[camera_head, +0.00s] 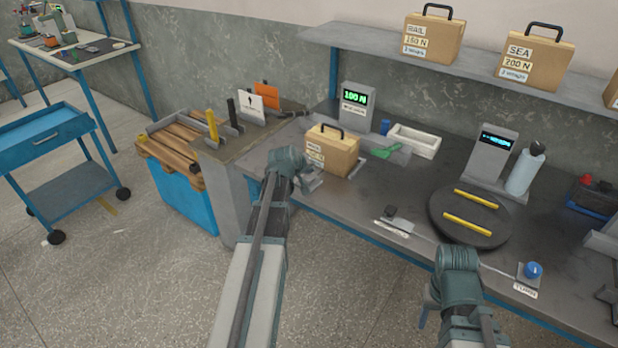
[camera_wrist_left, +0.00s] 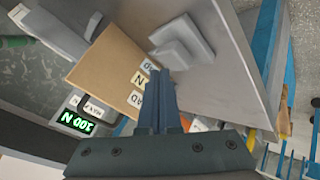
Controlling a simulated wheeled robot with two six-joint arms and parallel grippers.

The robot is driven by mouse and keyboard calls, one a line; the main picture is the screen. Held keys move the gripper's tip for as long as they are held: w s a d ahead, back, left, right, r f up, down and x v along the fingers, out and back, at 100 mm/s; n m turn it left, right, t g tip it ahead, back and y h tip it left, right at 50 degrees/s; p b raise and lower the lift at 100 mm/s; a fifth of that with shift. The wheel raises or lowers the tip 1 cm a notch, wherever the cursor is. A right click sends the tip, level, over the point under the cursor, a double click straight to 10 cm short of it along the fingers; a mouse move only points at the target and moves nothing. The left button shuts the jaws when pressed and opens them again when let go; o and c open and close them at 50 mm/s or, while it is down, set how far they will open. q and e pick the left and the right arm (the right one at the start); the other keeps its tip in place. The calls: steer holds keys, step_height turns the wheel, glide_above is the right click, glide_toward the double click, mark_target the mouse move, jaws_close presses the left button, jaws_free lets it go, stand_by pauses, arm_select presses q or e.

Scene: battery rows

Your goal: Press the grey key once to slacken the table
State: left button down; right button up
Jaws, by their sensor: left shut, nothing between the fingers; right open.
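A small dark grey key (camera_head: 390,212) sits on a light plate with a white label at the bench's front edge, left of the round dark turntable (camera_head: 433,222) with two yellow bars. My left gripper (camera_head: 316,172) is beside the wooden case (camera_head: 338,152), well left of the key. In the left wrist view its fingers (camera_wrist_left: 160,95) are shut and empty, with the case (camera_wrist_left: 108,62) beyond. A light grey L-shaped piece (camera_wrist_left: 182,45) is near the fingertips. My right gripper (camera_head: 431,296) is open at the bench's front, its fingers mostly hidden.
A blue button (camera_head: 533,270) labelled TURN is at the front right. Behind the turntable stand a display (camera_head: 492,152) and a bottle (camera_head: 524,170). A 100 N display (camera_head: 356,105) and white tray (camera_head: 414,140) are behind the case. Bench between case and key is clear.

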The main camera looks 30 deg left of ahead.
mark_target(308, 178)
arm_select(q)
steer(key=shift+f+b, duration=0.9)
steer(key=shift+f, duration=0.2)
stand_by(0.9)
steer(key=shift+r, duration=0.15)
steer(key=shift+r+p, duration=1.2)
steer(key=shift+p, duration=0.15)
step_height(308, 178, up, 5)
steer(key=p, duration=0.5)
stand_by(0.4)
